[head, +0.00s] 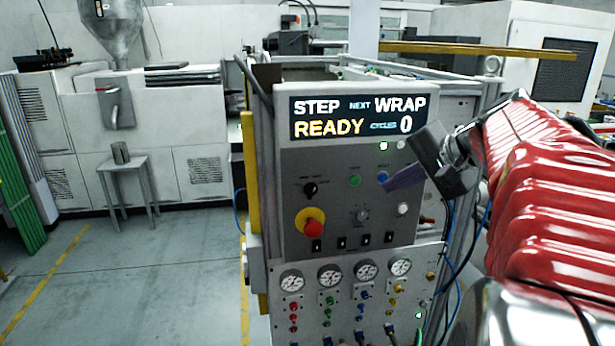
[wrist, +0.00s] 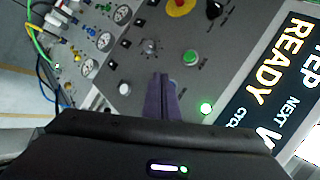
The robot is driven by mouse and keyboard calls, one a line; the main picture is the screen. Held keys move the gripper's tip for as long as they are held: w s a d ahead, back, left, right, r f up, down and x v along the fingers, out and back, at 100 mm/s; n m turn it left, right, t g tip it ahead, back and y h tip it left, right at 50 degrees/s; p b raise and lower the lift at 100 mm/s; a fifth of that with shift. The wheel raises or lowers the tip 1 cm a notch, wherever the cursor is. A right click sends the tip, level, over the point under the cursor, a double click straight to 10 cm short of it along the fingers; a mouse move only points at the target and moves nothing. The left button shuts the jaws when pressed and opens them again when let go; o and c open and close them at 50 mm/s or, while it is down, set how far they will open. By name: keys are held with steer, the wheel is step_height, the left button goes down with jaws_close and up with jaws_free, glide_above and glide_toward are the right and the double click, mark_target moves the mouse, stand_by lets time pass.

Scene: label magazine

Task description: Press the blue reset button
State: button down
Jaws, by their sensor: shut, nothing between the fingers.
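The blue reset button (head: 382,177) is on the grey control panel (head: 330,215), to the right of a green button (head: 354,181). My gripper (head: 386,187) comes from the right, and its purple fingers are shut and empty. In the head view their tips are right by the blue button, just below it. I cannot tell whether they touch it. In the wrist view my gripper (wrist: 161,78) points at the panel, between the green button (wrist: 190,57) and a white button (wrist: 125,88). The blue button does not show there; the fingers seem to hide it.
A red emergency stop (head: 313,228) on a yellow base, a black knob (head: 310,189) and a key switch (head: 362,214) are near on the panel. The display (head: 356,117) above reads STEP READY, NEXT WRAP and 0. Gauges (head: 330,275) are below.

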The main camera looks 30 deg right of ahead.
steer(key=shift+s+a, duration=0.25)
steer(key=shift+s, duration=0.55)
steer(key=shift+s+a, duration=0.25)
steer(key=shift+s, duration=0.55)
steer(key=shift+s+a, duration=0.25)
steer(key=shift+s, duration=0.55)
steer(key=w+a+f+n+g+h, duration=0.1)
steer(key=a+f+n+g+h, duration=0.2)
steer(key=a+f, duration=0.75)
steer(key=s+a+f+n, duration=0.3)
steer(key=a, duration=0.3)
steer(key=s+a+f+n+y, duration=0.1)
steer(key=s+a+f+n, duration=0.2)
steer(key=a+n, duration=0.1)
steer(key=s+a+f+n+g, duration=0.1)
steer(key=s+a+f+n, duration=0.1)
steer(key=a, duration=0.5)
steer(key=shift+s+a+f+n+y, duration=0.3)
steer(key=shift+s+f+n+y, duration=0.15)
steer(key=shift+n, duration=0.65)
